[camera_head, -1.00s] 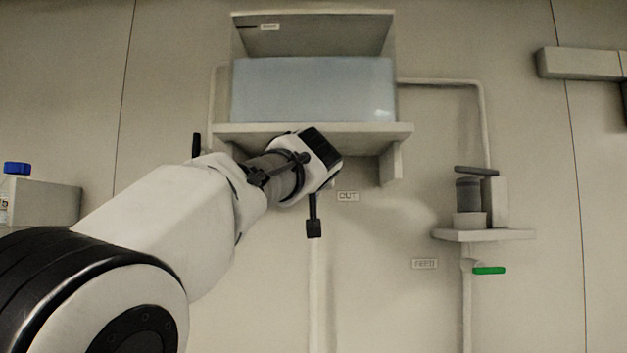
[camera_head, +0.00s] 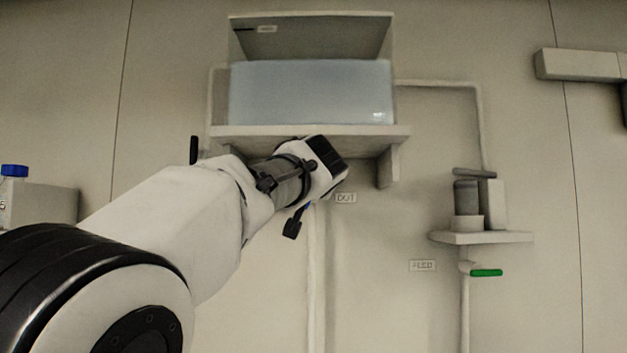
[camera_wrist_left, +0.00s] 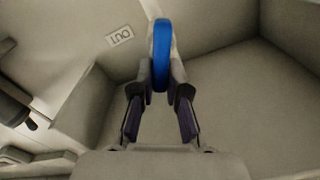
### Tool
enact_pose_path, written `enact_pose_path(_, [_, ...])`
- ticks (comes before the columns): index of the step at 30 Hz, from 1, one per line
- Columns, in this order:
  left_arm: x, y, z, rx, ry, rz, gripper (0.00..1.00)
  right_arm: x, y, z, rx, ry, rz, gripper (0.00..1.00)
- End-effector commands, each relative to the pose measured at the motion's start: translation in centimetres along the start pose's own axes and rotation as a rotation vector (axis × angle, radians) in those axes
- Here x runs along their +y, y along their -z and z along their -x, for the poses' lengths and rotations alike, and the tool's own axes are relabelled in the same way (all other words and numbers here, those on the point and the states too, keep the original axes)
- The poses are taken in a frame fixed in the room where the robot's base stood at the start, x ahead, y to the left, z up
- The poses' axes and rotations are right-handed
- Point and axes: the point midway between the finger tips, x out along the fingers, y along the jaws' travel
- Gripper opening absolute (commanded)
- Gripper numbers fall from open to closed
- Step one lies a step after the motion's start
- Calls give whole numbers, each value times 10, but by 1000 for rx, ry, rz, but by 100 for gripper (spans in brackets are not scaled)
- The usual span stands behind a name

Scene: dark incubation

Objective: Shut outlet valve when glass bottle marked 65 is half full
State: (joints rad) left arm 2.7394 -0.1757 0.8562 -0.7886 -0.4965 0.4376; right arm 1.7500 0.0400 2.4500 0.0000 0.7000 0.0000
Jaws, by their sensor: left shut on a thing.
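The outlet valve's blue handle (camera_wrist_left: 161,55) stands between the fingertips of my left gripper (camera_wrist_left: 160,80) in the left wrist view. The fingers are shut on it, below the OUT label (camera_wrist_left: 120,36). In the head view my left gripper (camera_head: 298,208) is under the tank shelf, beside the OUT label (camera_head: 346,198), and only a speck of blue shows there. A blue-capped bottle (camera_head: 14,171) is cut off at the left edge. Only part of its marking, a 5, is readable, and its fill level cannot be seen. My right gripper is out of view.
A clear tank (camera_head: 310,92) of pale blue liquid sits on the wall shelf (camera_head: 380,132). A pipe (camera_head: 317,290) runs down below the gripper. At right, a small shelf (camera_head: 480,237) holds a dark cylinder, with a green-handled valve (camera_head: 487,273) below. A grey block (camera_head: 48,203) stands beside the bottle.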

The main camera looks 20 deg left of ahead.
Motion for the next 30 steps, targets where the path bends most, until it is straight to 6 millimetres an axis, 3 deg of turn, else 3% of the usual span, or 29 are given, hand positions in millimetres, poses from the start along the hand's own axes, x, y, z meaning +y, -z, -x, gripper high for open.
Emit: enact_pose_path(30, [16, -9, -1, -3, -2, -932, 0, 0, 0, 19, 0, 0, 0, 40])
